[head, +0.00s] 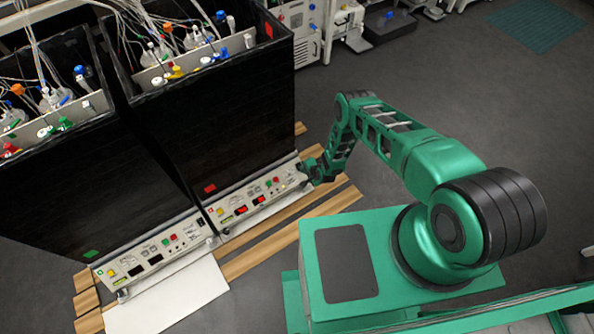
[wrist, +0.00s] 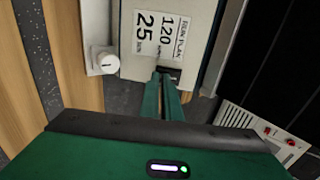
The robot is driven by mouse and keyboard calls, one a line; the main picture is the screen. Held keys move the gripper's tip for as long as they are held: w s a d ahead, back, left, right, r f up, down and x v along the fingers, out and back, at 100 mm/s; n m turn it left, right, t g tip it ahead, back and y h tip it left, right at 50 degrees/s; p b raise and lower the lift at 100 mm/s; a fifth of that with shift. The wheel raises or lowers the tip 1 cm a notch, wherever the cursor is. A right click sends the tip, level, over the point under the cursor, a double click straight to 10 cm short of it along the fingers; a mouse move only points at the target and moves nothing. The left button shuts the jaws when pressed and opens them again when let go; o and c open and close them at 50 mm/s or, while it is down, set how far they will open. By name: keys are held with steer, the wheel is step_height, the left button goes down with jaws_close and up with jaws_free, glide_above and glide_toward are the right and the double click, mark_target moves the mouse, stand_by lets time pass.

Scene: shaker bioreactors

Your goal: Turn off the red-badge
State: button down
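The red-badge shaker is the right-hand of two black-walled units in the head view, with a red badge (head: 209,188) low on its front. Its control panel (head: 226,216) has two lit red displays (head: 241,210) and several coloured buttons. My gripper (head: 311,170) is at the right end of this unit, near its lower corner. In the wrist view my gripper's green fingers (wrist: 169,92) lie close together, look shut, and reach a dark spot just below a printed "RUN PLAN 120 25" label (wrist: 157,35). I cannot tell whether they touch it.
The left unit carries a green badge (head: 90,254), and its panel displays (head: 146,263) look dark. A white knob (wrist: 106,61) on a block is left of my fingers in the wrist view. Wooden planks (head: 290,232) and a white sheet (head: 170,302) lie on the floor. Open grey floor is behind my arm.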

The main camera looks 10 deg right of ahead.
steer(key=shift+s+a, duration=0.15)
steer(key=shift+a, duration=0.35)
steer(key=shift+f, duration=0.3)
steer(key=shift+w+r, duration=0.2)
steer(key=shift+r, duration=0.2)
stand_by(0.4)
steer(key=shift+s, duration=0.25)
steer(key=s+d+r, duration=0.6)
steer(key=s+r, duration=0.1)
steer(key=s, duration=0.3)
steer(key=shift+r, duration=0.15)
